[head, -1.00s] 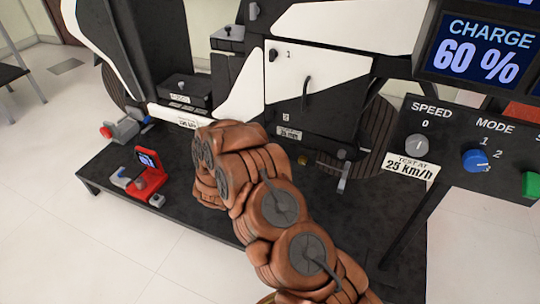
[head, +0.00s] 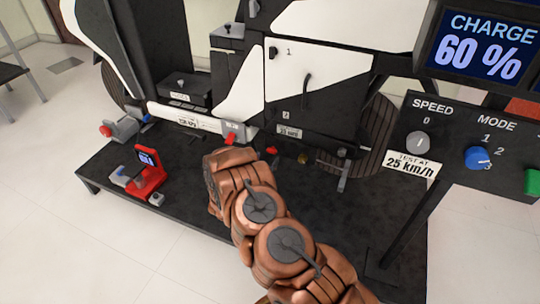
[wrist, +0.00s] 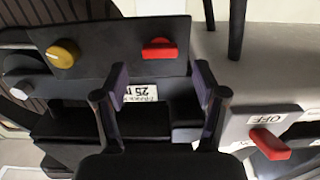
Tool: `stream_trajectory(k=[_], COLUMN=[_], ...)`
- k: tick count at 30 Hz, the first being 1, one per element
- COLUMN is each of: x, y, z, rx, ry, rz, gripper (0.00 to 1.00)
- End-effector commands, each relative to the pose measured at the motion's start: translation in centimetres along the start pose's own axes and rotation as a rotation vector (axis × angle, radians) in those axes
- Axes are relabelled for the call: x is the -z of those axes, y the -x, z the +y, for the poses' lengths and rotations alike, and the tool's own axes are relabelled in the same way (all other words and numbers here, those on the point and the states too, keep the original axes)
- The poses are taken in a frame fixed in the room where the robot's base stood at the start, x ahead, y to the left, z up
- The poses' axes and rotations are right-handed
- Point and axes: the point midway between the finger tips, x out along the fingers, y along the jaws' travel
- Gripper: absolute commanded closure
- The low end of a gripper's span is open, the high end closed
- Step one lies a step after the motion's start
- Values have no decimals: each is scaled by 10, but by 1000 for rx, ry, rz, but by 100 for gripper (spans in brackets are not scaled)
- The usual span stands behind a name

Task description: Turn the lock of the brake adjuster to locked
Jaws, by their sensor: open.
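A dark panel (wrist: 110,52) in the wrist view carries a gold knob (wrist: 63,54) and a red turn piece (wrist: 158,48), which look like the brake adjuster and its lock. The red piece lies crosswise in that picture; I cannot read a lock marking. In the head view, the red piece (head: 271,151) and gold knob (head: 303,158) show low under the white bodywork. My gripper (wrist: 160,88) is open and empty, with its two fingers spread below the red piece in the wrist view. My own arm hides the gripper in the head view.
A grey box with an OFF label and a red lever (wrist: 268,143) is close by; the lever also shows in the head view (head: 230,138). A grey lever (head: 343,170) stands to the right. A red device (head: 148,178) sits on the black platform (head: 110,172) at left.

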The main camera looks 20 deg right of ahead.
Motion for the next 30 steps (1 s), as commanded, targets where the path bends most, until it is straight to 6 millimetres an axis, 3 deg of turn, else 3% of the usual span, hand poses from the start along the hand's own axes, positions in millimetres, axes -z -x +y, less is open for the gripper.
stream_trajectory(k=[3,9,20,30], x=[-1,0,0,0], y=[-18,-34,-37,-37], z=[1,1,0,0], rx=[-2,-1,0,0], ry=[-3,-1,0,-1], rz=[1,1,0,0], gripper=[29,29,30,66])
